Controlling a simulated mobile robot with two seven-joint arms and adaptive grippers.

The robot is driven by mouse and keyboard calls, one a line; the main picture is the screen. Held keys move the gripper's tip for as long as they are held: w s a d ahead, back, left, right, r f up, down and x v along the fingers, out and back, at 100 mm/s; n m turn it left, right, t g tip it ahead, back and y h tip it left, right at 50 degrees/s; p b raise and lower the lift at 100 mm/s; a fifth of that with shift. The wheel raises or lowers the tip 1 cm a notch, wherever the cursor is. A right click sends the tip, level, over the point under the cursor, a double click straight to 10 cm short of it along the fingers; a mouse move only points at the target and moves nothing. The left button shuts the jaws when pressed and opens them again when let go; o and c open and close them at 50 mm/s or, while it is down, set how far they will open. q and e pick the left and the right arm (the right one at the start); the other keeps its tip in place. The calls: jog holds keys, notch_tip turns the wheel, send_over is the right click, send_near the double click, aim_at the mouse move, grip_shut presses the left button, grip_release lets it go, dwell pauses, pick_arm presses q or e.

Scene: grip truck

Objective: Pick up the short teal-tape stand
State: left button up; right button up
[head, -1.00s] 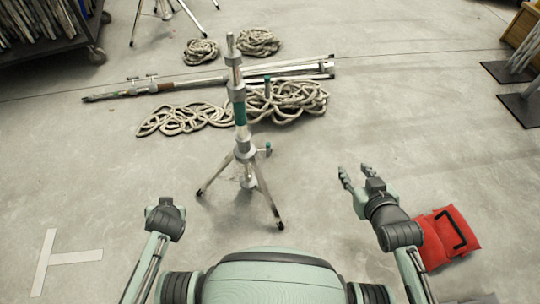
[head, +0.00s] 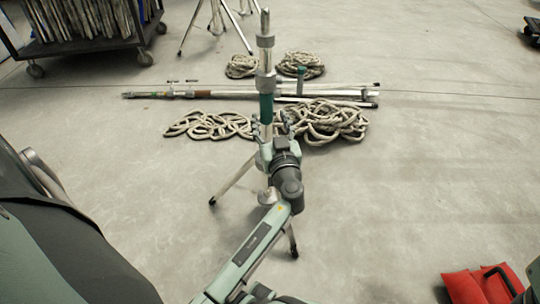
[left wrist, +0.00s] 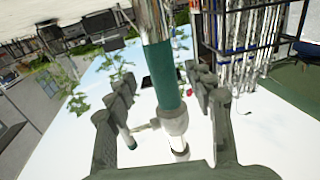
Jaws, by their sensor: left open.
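The short stand (head: 266,60) is upright on the concrete floor, a silver pole on splayed tripod legs with a teal tape band (head: 266,108). My left gripper (head: 270,132) is at its pole, just below the band, and hides part of the pole and legs. In the left wrist view the teal band (left wrist: 166,88) runs between the two open fingers of the left gripper (left wrist: 163,82), with gaps on both sides. My right gripper is not in view.
Behind the stand lie rope coils (head: 338,122) and long silver poles (head: 230,94). A cart (head: 85,40) and another tripod (head: 218,20) stand at the back. Red bags (head: 466,287) lie at lower right. The right floor is mostly clear.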

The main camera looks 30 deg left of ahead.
aim_at(267, 112)
pick_arm(q)
jog(key=x, duration=0.4)
jog(key=shift+w+a, duration=0.15)
jog(key=shift+a, duration=0.25)
jog(key=shift+c, duration=0.2)
grip_shut()
jog(key=shift+r, duration=0.45)
